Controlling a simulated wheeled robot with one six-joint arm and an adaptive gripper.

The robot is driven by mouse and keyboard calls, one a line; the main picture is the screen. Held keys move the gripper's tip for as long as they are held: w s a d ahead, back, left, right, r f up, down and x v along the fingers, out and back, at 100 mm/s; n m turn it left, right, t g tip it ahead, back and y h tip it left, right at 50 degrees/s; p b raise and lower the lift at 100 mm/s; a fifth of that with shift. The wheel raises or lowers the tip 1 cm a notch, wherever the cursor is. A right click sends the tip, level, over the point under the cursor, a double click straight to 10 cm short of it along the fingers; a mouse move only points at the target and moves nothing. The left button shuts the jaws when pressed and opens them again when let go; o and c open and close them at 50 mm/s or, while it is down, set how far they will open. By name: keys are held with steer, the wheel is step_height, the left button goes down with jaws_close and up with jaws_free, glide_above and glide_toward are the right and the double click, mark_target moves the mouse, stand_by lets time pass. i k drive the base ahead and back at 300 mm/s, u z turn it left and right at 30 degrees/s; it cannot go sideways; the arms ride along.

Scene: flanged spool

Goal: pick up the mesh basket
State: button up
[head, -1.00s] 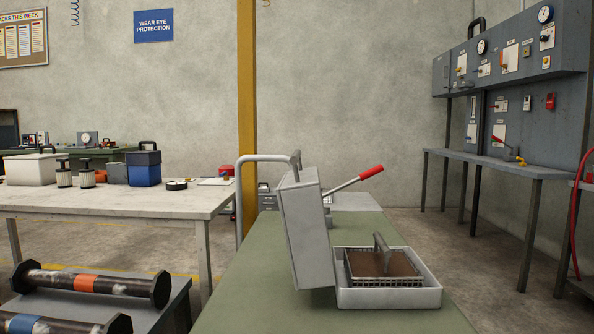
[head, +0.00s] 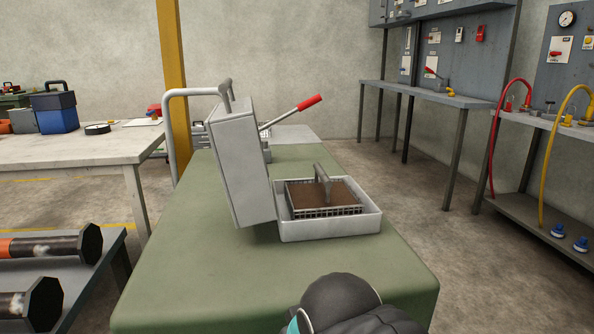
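The mesh basket (head: 350,211) sits inside a shallow light-grey tray (head: 318,230) on the green-topped table. It has wire mesh sides, a brown surface inside and a grey handle (head: 322,184) standing up across its middle. A dark, rounded part of my arm shows at the bottom of the head view, nearer than the tray and apart from it. My gripper's fingers are not in view.
A tilted grey panel or lid (head: 240,165) stands at the tray's left edge. Behind it is a red-handled lever (head: 308,103). The green table (head: 200,270) is clear in front. Flanged spools (head: 60,245) lie on the left bench.

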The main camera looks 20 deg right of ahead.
mark_target(316, 199)
steer(key=k, duration=0.5)
steer(key=u, duration=2.2)
steer(key=i, duration=1.65)
steer(key=z, duration=3.9)
